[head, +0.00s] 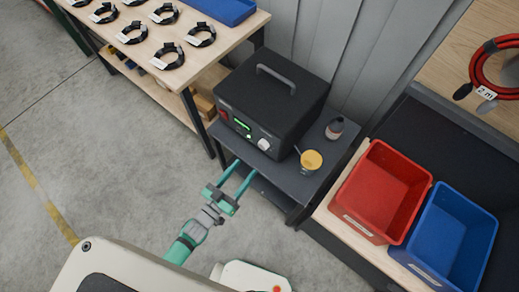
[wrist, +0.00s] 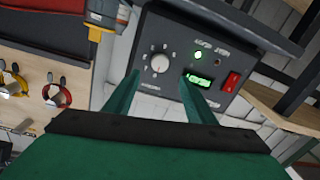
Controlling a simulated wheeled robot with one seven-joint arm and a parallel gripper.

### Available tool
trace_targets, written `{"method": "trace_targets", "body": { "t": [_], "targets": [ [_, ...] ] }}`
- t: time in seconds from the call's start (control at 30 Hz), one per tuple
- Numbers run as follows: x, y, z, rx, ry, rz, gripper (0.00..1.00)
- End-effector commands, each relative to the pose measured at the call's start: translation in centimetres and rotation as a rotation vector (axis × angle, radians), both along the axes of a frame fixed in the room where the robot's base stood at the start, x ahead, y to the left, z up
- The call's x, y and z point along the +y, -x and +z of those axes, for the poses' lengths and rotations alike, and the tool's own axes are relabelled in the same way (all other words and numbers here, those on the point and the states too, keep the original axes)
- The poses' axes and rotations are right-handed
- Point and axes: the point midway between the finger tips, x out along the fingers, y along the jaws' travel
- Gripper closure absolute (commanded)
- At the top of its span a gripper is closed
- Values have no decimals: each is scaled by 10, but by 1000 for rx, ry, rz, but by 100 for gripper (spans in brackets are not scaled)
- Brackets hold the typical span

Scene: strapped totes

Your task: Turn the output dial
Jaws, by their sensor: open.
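The output dial is a pale round knob (head: 263,144) on the front panel of a black box with a top handle (head: 270,98). In the wrist view the dial (wrist: 159,62) shows with marks around it, just beyond the gap between my fingertips. My gripper (head: 246,168) is open, its two long green fingers pointing at the box front. In the wrist view my gripper (wrist: 160,77) has nothing between its fingers; they look apart from the dial. The panel also carries a lit green display (wrist: 198,83), a green lamp (wrist: 198,55) and a red switch (wrist: 231,82).
The box stands on a dark small table (head: 313,165) with a yellow-topped cup (head: 311,160) and a small dark bottle (head: 335,128). A bench with several black cable coils (head: 170,56) is at left. Red (head: 382,190) and blue (head: 447,240) bins are at right.

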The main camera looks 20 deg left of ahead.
Motion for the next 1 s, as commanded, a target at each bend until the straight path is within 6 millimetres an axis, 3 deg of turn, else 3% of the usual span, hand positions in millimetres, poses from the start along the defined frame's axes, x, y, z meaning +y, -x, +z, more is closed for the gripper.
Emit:
{"method": "trace_targets", "body": {
  "t": [0.6,1.0],
  "targets": [
    [-27,-88,0,0,0,-3,50],
    [-30,-102,0,2,0,-1,50]
  ]
}}
